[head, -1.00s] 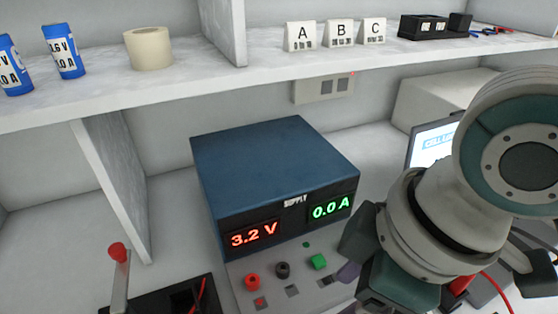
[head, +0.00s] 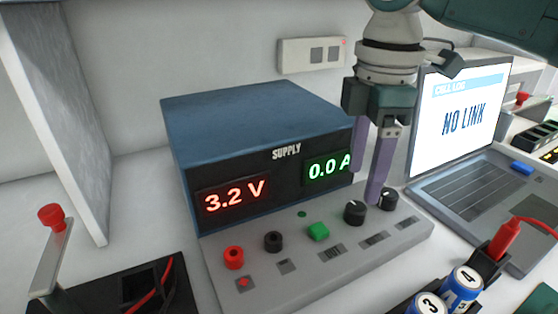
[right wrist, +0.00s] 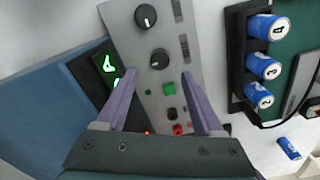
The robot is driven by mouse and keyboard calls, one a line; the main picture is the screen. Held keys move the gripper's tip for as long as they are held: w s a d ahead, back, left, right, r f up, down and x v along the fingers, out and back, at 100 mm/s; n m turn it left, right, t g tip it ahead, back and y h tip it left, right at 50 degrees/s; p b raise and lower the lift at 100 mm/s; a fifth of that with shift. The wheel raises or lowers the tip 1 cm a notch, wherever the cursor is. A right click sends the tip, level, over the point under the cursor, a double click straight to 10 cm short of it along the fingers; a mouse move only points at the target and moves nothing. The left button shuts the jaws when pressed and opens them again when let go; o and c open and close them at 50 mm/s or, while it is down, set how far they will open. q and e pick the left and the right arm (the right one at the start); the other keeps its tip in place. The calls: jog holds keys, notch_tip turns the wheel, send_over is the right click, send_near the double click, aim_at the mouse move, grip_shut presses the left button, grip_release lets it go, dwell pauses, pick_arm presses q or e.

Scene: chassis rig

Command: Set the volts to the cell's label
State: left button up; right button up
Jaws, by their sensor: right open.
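The blue supply (head: 255,115) reads 3.2 V on its red display (head: 234,196) and 0.0 A on its green display (head: 328,168). Its grey front panel carries two black knobs with white pointer marks, a left knob (head: 355,212) and a right knob (head: 388,199). They also show in the right wrist view, one nearer my fingers (right wrist: 159,58) and one farther (right wrist: 146,15). My right gripper (head: 365,190) is open and empty, pointing down by the knobs. In the right wrist view the nearer knob lies just beyond the gap between its fingertips (right wrist: 159,74). My left gripper is out of view.
A green button (head: 318,232), a red terminal (head: 233,257) and a black terminal (head: 273,242) share the panel. A laptop (head: 462,115) reading NO LINK stands right. Blue cells (right wrist: 263,66) sit in a black holder. A red-knobbed lever (head: 50,217) stands left.

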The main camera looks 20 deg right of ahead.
aim_at(356, 206)
notch_tip(356, 206, down, 6)
jog(key=shift+b, duration=0.7)
jog(key=shift+w, duration=0.1)
grip_shut()
